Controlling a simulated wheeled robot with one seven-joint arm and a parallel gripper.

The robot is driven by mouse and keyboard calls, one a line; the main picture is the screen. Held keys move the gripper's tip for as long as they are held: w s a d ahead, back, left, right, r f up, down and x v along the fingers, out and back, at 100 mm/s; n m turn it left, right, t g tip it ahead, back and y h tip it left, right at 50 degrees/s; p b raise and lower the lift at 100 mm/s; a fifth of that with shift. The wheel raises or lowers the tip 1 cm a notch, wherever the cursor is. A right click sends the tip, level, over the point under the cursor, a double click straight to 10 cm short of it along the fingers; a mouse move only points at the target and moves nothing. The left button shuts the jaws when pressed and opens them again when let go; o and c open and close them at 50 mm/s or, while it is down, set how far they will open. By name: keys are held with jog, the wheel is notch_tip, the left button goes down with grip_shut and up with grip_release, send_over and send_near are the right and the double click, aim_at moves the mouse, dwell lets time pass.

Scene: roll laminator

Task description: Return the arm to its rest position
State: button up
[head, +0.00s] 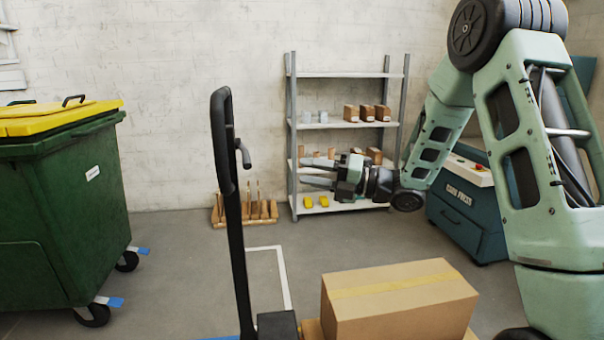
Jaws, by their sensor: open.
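My gripper (317,173) is at the end of my green arm (440,122) in the middle of the head view. Its two fingers point left and are spread apart, with nothing between them. The arm is bent, with its upper joint high at the right and the forearm reaching down and left. The gripper shows in front of the lower part of a grey shelf rack (340,75). How far it is from the shelves, I cannot tell.
A green bin (65,215) with a yellow lid stands at the left. A black upright handle (231,200) and a cardboard box (400,305) are in the foreground. A teal press cabinet (462,222) stands behind my arm. Grey floor (185,260) is clear between bin and handle.

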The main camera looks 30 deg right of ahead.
dwell(0.4)
jog(key=w+a+m+h+p, duration=0.2)
jog(key=a+m+h, duration=0.4)
jog(key=a+m, duration=0.25)
jog(key=s+a+f+m+g+h+p, duration=0.2)
jog(key=s+a+m+g+h, duration=0.15)
jog(key=s+a+m, duration=0.3)
jog(key=s+a+m+g+h+p, duration=0.1)
jog(key=s+m+g, duration=0.3)
jog(key=s, duration=1)
jog(key=s+a+f+m+g+h+p, duration=0.1)
jog(key=s+m+g, duration=0.4)
jog(key=s, duration=0.9)
jog(key=a+m+h, duration=0.1)
jog(key=h, duration=0.1)
jog(key=shift+s+a+f+h+p, duration=0.25)
jog(key=shift+s+a+h+p, duration=0.05)
jog(key=shift+s+a+h, duration=0.1)
